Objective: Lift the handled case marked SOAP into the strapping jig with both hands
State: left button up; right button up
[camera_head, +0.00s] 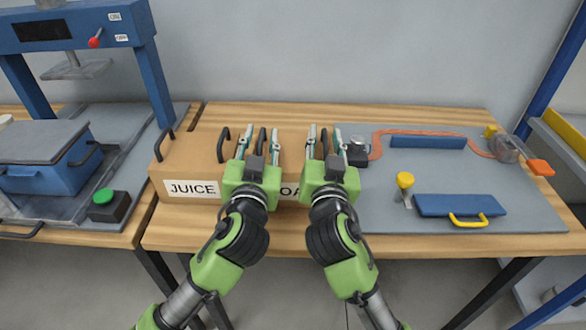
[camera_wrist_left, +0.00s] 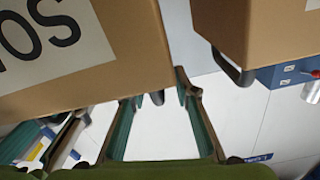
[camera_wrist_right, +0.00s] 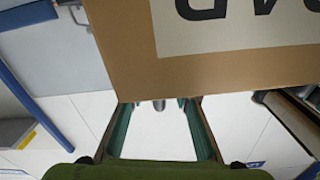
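The brown SOAP case (camera_head: 292,145) stands on the wooden bench, its label partly hidden behind my grippers in the head view. The label also shows upside down in the left wrist view (camera_wrist_left: 40,42). My left gripper (camera_head: 257,135) is open, its fingers on either side of the case's left black handle (camera_head: 262,140). My right gripper (camera_head: 325,135) is open, its fingers on either side of the right black handle (camera_head: 325,143). Whether any finger touches a handle cannot be told. The strapping jig (camera_head: 375,210) is the grey plate to the right, with blue rails and an orange strap.
The JUICE case (camera_head: 190,160) stands close to the left of the SOAP case. A yellow knob (camera_head: 405,181), a blue bar with a yellow handle (camera_head: 460,205) and a strap reel (camera_head: 508,148) stand on the jig. A blue press (camera_head: 148,60) is at the left.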

pick_arm(q)
grip_shut()
pick_arm(e)
grip_shut()
pick_arm(q)
jog(key=shift+r, duration=0.2)
pick_arm(e)
jog(key=shift+r, duration=0.2)
